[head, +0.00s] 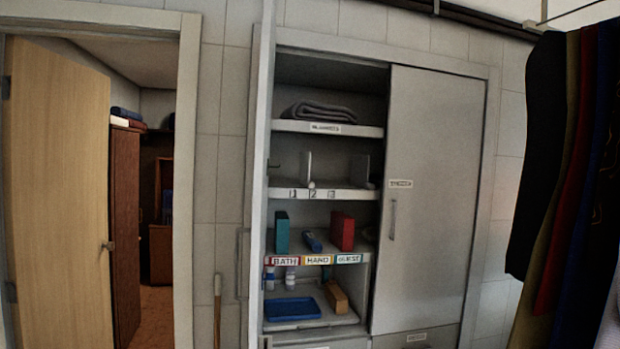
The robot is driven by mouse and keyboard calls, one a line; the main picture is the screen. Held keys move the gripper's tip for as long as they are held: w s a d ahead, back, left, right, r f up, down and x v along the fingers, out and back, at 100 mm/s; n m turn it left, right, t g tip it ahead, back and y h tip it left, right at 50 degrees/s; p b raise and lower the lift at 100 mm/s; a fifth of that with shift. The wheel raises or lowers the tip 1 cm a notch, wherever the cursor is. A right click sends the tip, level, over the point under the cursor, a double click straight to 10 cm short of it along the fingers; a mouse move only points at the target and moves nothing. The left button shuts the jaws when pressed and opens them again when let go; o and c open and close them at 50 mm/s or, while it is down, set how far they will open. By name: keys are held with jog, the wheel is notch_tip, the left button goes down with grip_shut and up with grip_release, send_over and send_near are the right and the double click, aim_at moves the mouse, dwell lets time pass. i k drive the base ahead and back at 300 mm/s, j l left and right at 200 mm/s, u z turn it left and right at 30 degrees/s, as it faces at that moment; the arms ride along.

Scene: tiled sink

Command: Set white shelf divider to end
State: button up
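The cabinet's numbered shelf (345,194) carries labels 1, 2 and 3 on its front edge. A white upright divider (306,164) stands on this shelf above the labels, left of the middle. A second upright pale panel (360,167) stands farther right on the same shelf, in shadow near the sliding door. From this distance I cannot tell how either is fixed. A small pale round thing sits at the shelf front near label 2. My gripper is not in view.
A grey sliding door (430,200) covers the cabinet's right half. Other shelves hold a folded blanket (320,112), a teal box (282,232), a red box (342,231) and a blue tray (292,309). Dark cloths (570,170) hang close at right. A wooden door (60,200) stands open at left.

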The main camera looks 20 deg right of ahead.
aim_at(305, 157)
jog(key=i+l, duration=0.35)
jog(key=i, duration=0.2)
jog(key=i+l, duration=0.3)
jog(key=i, duration=0.25)
jog(key=i+l, duration=0.35)
jog(key=i, duration=0.2)
jog(key=i+l, duration=0.3)
jog(key=i, duration=0.25)
jog(key=i+l, duration=0.35)
jog(key=i, duration=0.2)
